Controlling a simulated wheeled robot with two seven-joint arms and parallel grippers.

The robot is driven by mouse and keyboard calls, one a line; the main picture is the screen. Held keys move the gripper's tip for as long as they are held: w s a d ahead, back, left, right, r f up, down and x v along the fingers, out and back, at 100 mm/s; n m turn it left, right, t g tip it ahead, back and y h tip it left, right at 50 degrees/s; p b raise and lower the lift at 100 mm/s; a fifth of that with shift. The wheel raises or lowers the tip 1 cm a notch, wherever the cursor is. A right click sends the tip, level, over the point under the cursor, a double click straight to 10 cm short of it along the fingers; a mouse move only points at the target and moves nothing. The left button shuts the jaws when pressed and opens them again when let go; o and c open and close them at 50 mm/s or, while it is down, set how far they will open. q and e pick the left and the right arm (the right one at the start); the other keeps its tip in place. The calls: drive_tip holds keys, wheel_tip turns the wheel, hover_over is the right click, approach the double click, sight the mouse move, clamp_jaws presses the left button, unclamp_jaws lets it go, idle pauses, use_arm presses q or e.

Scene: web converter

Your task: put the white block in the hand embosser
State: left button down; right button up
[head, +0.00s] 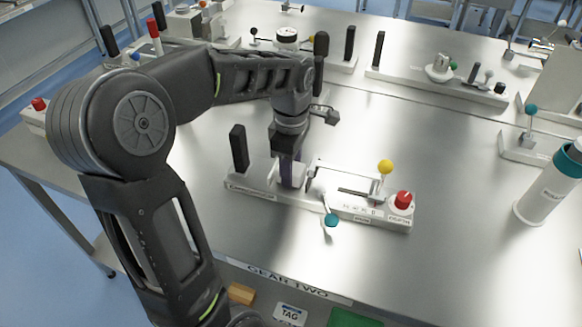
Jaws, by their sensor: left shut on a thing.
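The bench device under my left gripper, which I take to be the hand embosser (262,192), has a long pale base with a black upright post at its left. It carries a yellow-knobbed lever, a red knob at the right and a teal-knobbed lever in front; its label is too small to read surely. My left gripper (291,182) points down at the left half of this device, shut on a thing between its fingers. The held thing, likely the white block, is mostly hidden by the fingers; whether it touches the device I cannot tell. My right gripper is not in view.
More bench devices stand along the back, including one with a black post (376,50). A white bottle with a teal cap (549,185) stands at the right. A tag card (290,313), an orange-brown piece (241,293) and a green sheet (352,318) lie at the front. The metal table (455,230) is clear right of the device.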

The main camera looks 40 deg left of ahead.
use_arm(q)
drive_tip(key=shift+f, duration=0.2)
drive_tip(key=shift+f, duration=0.15)
drive_tip(key=c, duration=0.8)
unclamp_jaws()
drive_tip(key=shift+c, duration=0.2)
drive_tip(key=shift+r, duration=0.25)
wheel_tip(320, 180, up, 8)
drive_tip(key=shift+r, duration=0.1)
wheel_tip(320, 180, up, 4)
drive_tip(key=shift+f+p, duration=0.1)
drive_tip(key=shift+p, duration=1.15)
